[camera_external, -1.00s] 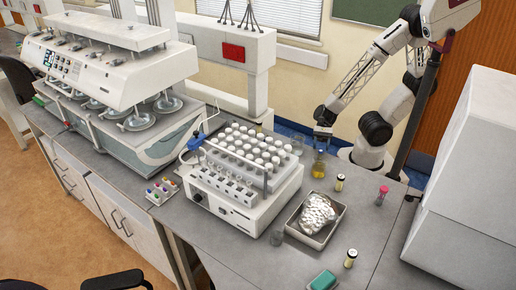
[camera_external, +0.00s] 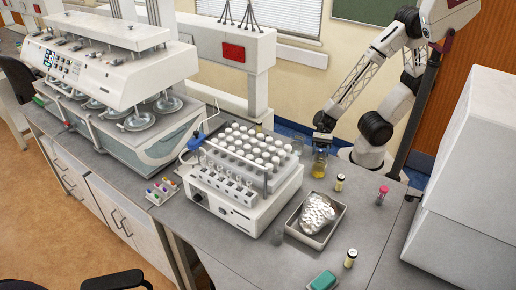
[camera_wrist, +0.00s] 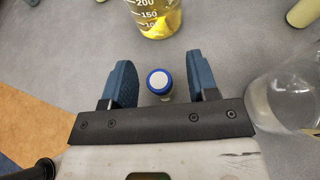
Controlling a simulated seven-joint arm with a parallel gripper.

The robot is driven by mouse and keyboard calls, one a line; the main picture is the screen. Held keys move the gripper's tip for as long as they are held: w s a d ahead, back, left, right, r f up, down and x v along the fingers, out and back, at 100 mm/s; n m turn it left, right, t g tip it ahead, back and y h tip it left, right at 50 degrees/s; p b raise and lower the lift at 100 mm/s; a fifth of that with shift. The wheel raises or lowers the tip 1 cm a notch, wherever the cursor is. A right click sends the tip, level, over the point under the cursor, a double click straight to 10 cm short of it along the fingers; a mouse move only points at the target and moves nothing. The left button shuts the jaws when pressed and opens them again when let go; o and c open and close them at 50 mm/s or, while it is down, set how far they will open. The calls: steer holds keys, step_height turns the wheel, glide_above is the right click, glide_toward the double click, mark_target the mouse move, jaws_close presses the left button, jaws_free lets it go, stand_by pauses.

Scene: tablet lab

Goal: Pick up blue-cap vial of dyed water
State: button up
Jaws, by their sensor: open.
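The blue-cap vial (camera_wrist: 159,84) is seen from above in the wrist view, its cap a blue ring with a white centre. It stands between the two blue fingers of my gripper (camera_wrist: 160,64), with a gap on each side. My gripper is open and holds nothing. In the external view my gripper (camera_external: 322,136) is low over the bench's back part, close to a flask of yellow liquid. I cannot make out the vial in the external view.
The flask of yellow liquid (camera_wrist: 153,20) stands just ahead of the fingers. A clear glass vessel (camera_wrist: 290,92) is to the right. The white vial-rack machine (camera_external: 238,215) and a metal tray (camera_external: 309,239) stand on the bench (camera_external: 350,215). Grey bench beside the vial is clear.

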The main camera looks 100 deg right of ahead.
steer(key=shift+x, duration=0.8)
steer(key=c, duration=1)
